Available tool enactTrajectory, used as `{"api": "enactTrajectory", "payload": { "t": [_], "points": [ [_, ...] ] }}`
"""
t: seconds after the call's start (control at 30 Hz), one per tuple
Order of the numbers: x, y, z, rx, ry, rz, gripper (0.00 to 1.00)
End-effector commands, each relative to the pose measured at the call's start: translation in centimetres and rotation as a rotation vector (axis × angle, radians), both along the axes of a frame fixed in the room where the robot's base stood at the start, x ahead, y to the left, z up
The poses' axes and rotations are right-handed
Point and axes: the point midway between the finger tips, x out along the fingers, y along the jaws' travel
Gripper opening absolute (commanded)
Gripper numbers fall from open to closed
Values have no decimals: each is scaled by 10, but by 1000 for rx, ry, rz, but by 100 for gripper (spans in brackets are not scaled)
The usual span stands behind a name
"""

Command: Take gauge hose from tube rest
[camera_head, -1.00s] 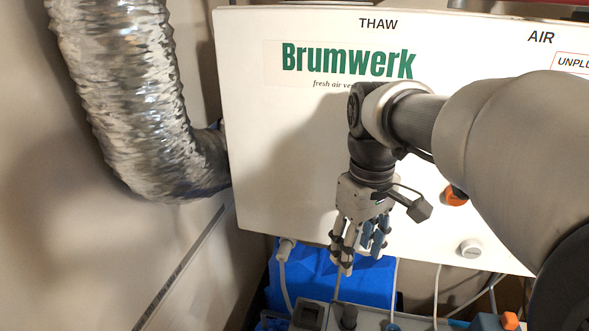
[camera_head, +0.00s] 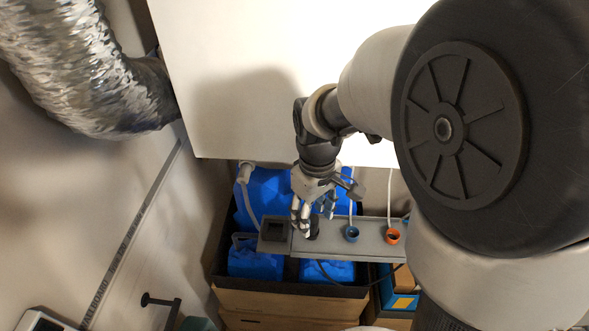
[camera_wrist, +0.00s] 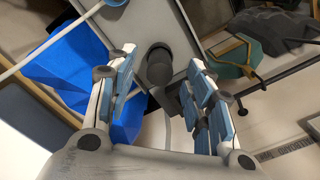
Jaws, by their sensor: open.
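A grey bar-shaped rest (camera_head: 374,229) stands below the white cabinet; its plate also shows in the wrist view (camera_wrist: 120,22). A dark round-ended piece (camera_wrist: 160,66) sits at the plate, and a grey tube (camera_wrist: 166,105) runs below it. This appears to be the gauge hose; its black end (camera_head: 313,230) is partly covered by my fingers in the head view. My gripper (camera_head: 315,220) points down over the rest. In the wrist view my gripper (camera_wrist: 160,68) is open, with the dark end between its fingers and no clear contact.
A blue ring (camera_head: 351,234) and an orange ring (camera_head: 393,236) hold pale hoses on the bar. Blue jugs (camera_head: 256,262) stand in a box behind and below. A silver duct (camera_head: 85,75) hangs left. The white cabinet (camera_head: 250,80) is close above the gripper.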

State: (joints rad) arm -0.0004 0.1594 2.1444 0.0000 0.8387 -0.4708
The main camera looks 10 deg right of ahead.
Motion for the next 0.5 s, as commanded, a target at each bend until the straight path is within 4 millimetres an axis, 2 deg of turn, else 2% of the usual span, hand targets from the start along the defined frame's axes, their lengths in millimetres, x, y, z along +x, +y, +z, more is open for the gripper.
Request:
{"api": "enactTrajectory", "payload": {
  "t": [0.1, 0.2, 0.4, 0.5],
  "points": [
    [-1, 0, -16, 0, 3, 0, 48],
    [0, 0, -22, 0, 0, 0, 48],
    [0, 0, -22, 0, -1, 0, 48],
    [0, 0, -22, 0, -1, 0, 42]
  ]
}}
